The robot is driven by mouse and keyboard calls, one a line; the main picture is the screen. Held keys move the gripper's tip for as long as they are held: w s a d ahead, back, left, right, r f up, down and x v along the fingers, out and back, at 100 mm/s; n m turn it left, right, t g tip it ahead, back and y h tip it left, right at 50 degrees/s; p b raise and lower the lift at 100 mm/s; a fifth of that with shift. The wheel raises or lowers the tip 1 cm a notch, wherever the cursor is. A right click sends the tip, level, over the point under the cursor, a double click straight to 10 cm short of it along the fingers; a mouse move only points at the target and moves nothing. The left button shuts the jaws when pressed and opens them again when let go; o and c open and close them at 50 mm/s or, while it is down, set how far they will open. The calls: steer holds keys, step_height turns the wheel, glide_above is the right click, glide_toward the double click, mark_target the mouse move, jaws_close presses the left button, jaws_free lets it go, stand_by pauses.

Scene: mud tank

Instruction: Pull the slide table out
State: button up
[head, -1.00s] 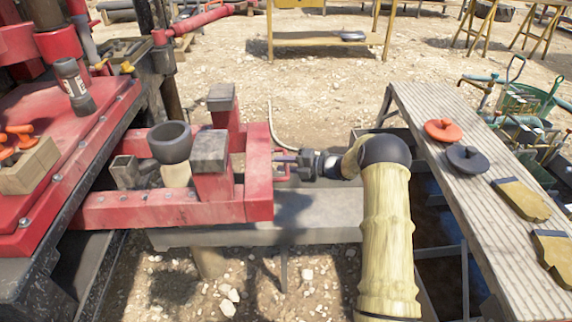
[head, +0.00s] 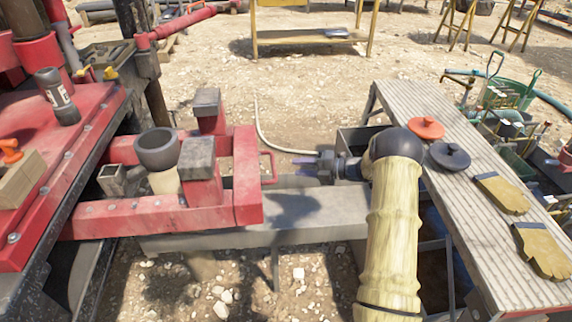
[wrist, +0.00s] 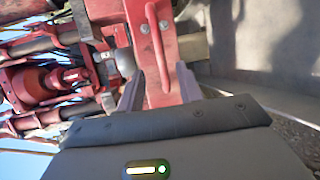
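The red slide table (head: 247,180) sticks out to the right from the red rig and rests over a grey beam. A thin red loop handle (head: 270,167) is on its right end. My gripper (head: 304,166) is just right of the handle, with a small gap between them. In the wrist view my gripper (wrist: 158,90) has its two grey fingers spread, with the red handle (wrist: 157,48) showing between and ahead of them. The gripper is open and holds nothing.
A dark grey cup (head: 157,150) and square posts stand on the slide table's frame. The grey beam (head: 310,215) runs under it towards my arm. A plank bench (head: 440,185) on the right carries an orange lid, a dark lid and gloves. A hose lies on the gravel behind.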

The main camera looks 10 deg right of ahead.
steer(key=p+v, duration=0.1)
steer(key=v, duration=0.6)
steer(key=shift+s, duration=0.25)
steer(key=shift+w, duration=0.15)
